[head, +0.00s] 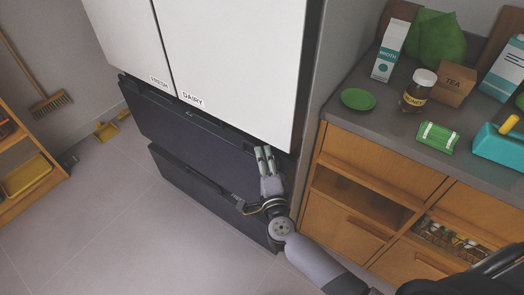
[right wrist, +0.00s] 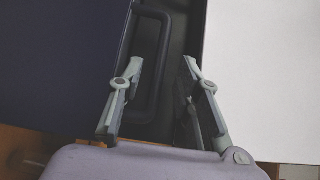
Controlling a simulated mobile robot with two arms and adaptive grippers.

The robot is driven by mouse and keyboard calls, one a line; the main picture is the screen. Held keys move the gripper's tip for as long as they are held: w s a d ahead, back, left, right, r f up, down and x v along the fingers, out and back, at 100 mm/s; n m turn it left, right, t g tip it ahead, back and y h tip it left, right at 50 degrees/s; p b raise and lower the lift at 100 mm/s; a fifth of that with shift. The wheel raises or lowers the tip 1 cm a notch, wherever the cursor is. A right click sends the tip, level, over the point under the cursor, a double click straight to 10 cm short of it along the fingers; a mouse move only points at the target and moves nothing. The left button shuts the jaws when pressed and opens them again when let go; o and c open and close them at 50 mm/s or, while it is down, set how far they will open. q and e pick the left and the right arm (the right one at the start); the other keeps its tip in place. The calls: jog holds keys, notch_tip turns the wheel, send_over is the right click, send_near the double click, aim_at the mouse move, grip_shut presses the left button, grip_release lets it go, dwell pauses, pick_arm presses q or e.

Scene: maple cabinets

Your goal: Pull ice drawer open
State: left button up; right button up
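The fridge has two dark drawers below its white doors: an upper one (head: 185,130) and a lower one (head: 205,190). I see no ice label on either, so I cannot tell which is the ice drawer. Both look closed. My right gripper (head: 265,158) is at the right end of the upper drawer's front, just under the dairy door. In the right wrist view its fingers (right wrist: 164,68) are apart, with a dark looped handle (right wrist: 162,70) at them. One long bar of the handle appears between the fingers; contact is unclear. My left gripper is out of view.
The white dairy door (head: 235,60) hangs above my right gripper. A wooden cabinet (head: 350,190) with a grey counter stands close on the right, with a honey jar (head: 418,92) and cartons on top. The floor (head: 110,220) left of the drawers is clear.

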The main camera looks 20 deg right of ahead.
jog(key=shift+w+d, duration=0.2)
jog(key=shift+w, duration=1.25)
jog(key=shift+c, duration=0.2)
grip_shut()
